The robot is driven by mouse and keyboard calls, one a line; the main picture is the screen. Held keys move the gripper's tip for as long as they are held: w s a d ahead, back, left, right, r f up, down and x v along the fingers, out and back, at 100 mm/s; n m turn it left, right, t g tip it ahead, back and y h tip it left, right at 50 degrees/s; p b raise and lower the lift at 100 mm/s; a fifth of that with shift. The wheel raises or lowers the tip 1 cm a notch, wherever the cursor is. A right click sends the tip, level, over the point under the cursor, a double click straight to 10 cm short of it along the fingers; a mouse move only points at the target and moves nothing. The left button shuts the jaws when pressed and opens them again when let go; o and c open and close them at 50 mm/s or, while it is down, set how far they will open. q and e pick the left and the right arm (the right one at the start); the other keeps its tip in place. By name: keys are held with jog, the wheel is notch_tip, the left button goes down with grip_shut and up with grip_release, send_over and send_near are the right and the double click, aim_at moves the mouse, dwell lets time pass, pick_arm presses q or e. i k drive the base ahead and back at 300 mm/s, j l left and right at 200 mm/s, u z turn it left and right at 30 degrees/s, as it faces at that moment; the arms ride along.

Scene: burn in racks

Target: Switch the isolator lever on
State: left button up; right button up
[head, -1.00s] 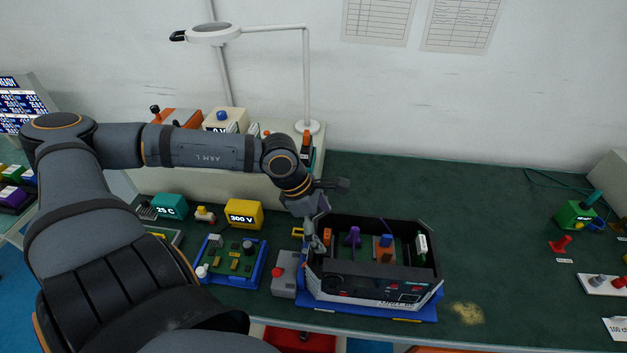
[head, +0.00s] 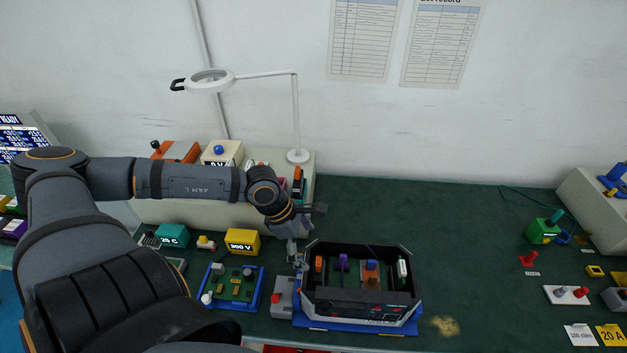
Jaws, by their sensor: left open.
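My left gripper (head: 296,257) points down at the left end of the open black-walled unit (head: 360,308). It is open, with nothing seen between its fingers, though the fingers are small and partly merge with the unit's edge. Below it, a grey box with a red knob (head: 276,298) stands left of the unit. I cannot tell for sure which part is the isolator lever. Upright pieces inside the unit include an orange one (head: 319,264), a purple one (head: 342,262) and a white one (head: 402,268). My right gripper is out of view.
A green circuit board in a blue tray (head: 231,286) and a yellow 300 V box (head: 242,241) stand left of the unit. A lamp (head: 297,120) rises behind. The bench between is mostly clear.

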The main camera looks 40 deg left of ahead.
aim_at(276, 298)
jog(key=k, duration=1.5)
